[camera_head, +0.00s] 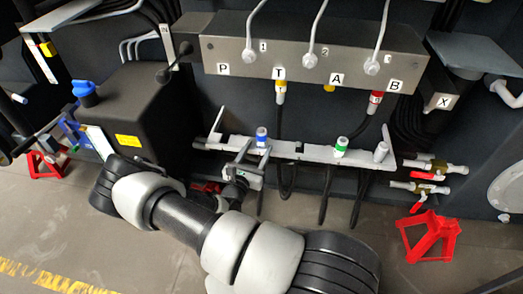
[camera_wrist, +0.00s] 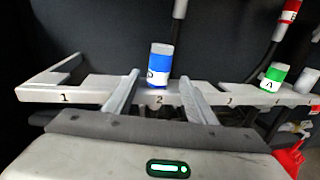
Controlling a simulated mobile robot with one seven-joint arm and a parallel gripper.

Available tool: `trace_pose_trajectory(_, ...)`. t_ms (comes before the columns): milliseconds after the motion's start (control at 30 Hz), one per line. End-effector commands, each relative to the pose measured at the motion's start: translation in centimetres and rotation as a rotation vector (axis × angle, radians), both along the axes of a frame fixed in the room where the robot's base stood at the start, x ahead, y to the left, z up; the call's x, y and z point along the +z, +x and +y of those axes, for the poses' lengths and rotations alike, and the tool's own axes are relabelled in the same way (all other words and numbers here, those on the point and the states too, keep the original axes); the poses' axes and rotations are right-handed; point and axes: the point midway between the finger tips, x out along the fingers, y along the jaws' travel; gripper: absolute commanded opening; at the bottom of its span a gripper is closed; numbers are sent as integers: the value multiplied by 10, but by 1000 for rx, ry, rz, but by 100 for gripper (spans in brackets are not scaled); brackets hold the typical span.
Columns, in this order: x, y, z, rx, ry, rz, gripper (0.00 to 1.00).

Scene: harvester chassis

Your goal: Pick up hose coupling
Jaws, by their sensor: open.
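A blue-banded hose coupling (camera_wrist: 160,62) stands upright in the rack (camera_wrist: 62,96) at the place marked 2. It also shows in the head view (camera_head: 262,135). My gripper (camera_wrist: 159,88) is open, with one finger to each side of the blue coupling as seen in the wrist view. I cannot tell whether the fingertips reach around it. In the head view my gripper (camera_head: 253,155) is just in front of the rack (camera_head: 300,152). A green-banded coupling (camera_head: 341,146) stands in the rack further right, also in the wrist view (camera_wrist: 273,76).
Yellow (camera_head: 281,92) and red (camera_head: 376,102) couplings hang on hoses at ports T and B of the metal block (camera_head: 310,52) above the rack. Hoses hang below the rack. Red-handled valves (camera_head: 430,187) and a red stand (camera_head: 430,237) are to the right.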

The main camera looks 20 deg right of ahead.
Motion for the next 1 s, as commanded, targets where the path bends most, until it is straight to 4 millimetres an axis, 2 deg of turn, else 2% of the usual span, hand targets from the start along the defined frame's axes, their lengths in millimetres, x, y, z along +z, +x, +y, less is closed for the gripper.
trace_pose_trajectory(300,-2,32,-29,-2,0,-1,51)
trace_pose_trajectory(567,-1,36,-32,-1,0,0,51)
trace_pose_trajectory(867,-1,35,-32,-1,0,0,2)
trace_pose_trajectory(1000,0,36,-32,-1,-1,-3,0)
